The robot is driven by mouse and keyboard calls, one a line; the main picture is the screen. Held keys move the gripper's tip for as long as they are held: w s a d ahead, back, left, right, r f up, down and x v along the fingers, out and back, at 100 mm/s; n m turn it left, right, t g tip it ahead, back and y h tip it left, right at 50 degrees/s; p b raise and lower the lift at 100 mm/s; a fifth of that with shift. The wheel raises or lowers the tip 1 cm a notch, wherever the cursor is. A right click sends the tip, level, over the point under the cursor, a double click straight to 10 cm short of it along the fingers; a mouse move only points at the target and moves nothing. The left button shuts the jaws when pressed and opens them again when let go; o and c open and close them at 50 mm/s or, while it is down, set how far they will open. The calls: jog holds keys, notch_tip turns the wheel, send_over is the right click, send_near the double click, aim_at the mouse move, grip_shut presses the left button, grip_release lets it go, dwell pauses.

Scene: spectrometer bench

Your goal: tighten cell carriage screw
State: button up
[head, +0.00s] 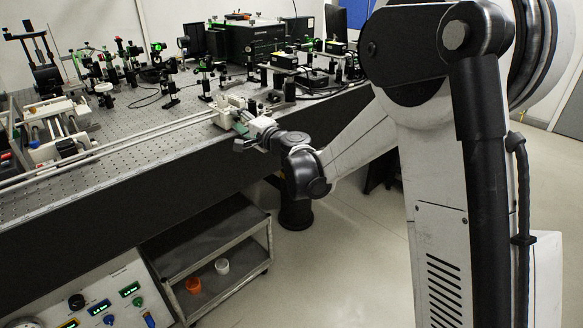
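A pale block that looks like the cell carriage (222,120) sits by the far end of the two long rails (150,134) on the optical bench. My gripper (241,127) is at this block, on its near right side, reaching in from the right. It is small in the head view and partly blends with the block. I cannot tell whether its fingers touch the block or are open or shut. The carriage screw is too small or hidden to make out.
Several optic mounts (168,85) and a black instrument box (255,40) fill the bench's back. Below the bench is a cart (225,262) with an orange cup (193,285) and a white cup (222,266).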

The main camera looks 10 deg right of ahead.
jog(key=n, duration=0.4)
jog(key=shift+n, duration=0.3)
jog(key=n, duration=0.4)
jog(key=shift+d+n, duration=0.1)
jog(key=shift+n, duration=0.2)
jog(key=n, duration=0.5)
jog(key=shift+w+f+n+p, duration=0.1)
jog(key=shift+n+p, duration=0.2)
jog(key=shift+p, duration=0.05)
jog(key=n, duration=0.2)
jog(key=shift+n, duration=0.4)
jog(key=shift+d+n, duration=0.15)
jog(key=shift+n, duration=0.15)
jog(key=s+d+m+g+h, duration=0.1)
jog(key=s+d, duration=0.3)
jog(key=s, duration=0.5)
jog(key=s+d+m+g+h, duration=0.1)
jog(key=s+d+g, duration=0.1)
jog(key=s, duration=0.8)
jog(key=s+d+m+g+h+p, duration=0.1)
jog(key=s+d+g+h, duration=0.1)
jog(key=s+d, duration=0.3)
jog(key=shift+s+d+r, duration=0.3)
jog(key=shift+s+r, duration=0.15)
jog(key=shift+s, duration=1.7)
